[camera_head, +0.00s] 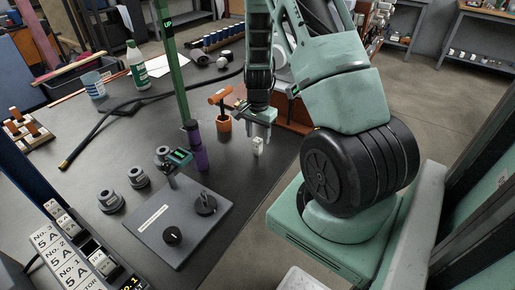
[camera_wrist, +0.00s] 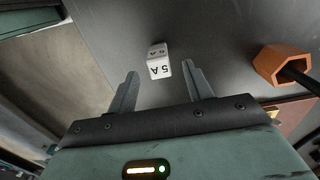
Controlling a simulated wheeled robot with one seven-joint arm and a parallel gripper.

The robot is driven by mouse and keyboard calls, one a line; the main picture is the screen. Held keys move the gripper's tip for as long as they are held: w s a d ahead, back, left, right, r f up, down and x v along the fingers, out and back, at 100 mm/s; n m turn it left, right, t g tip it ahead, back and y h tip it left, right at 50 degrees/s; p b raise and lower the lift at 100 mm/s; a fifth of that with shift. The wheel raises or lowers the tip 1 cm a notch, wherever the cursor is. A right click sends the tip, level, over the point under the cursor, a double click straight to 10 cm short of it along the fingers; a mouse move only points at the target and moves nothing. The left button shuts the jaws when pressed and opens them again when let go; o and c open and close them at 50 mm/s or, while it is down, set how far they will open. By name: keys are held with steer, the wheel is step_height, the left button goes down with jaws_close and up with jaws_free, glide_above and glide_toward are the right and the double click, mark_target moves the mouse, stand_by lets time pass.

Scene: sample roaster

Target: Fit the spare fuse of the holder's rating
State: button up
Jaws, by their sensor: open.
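A small white block-shaped fuse (camera_head: 258,149) stands on the dark table, near its right edge. In the wrist view the fuse (camera_wrist: 158,62) shows "5A" on its face. My gripper (camera_head: 259,138) points down just above it. In the wrist view my gripper (camera_wrist: 159,75) is open and empty, its fingers apart with the fuse between and slightly beyond the tips. The fuse holder bank (camera_head: 75,247) is at the lower left, with white carriers and labels reading "5 A", "No. 1" and "No. 2". One position looks dark, and the bank is cut off by the frame.
Nearby are a purple cylinder (camera_head: 196,150), a green post (camera_head: 176,70) and an orange holder (camera_head: 224,123); the holder also shows in the wrist view (camera_wrist: 268,64).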

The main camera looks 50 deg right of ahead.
mark_target(257, 139)
step_height(257, 139, down, 4)
steer(key=shift+a+f, duration=0.15)
steer(key=shift+f, duration=0.1)
steer(key=shift+c, duration=0.3)
jaws_close()
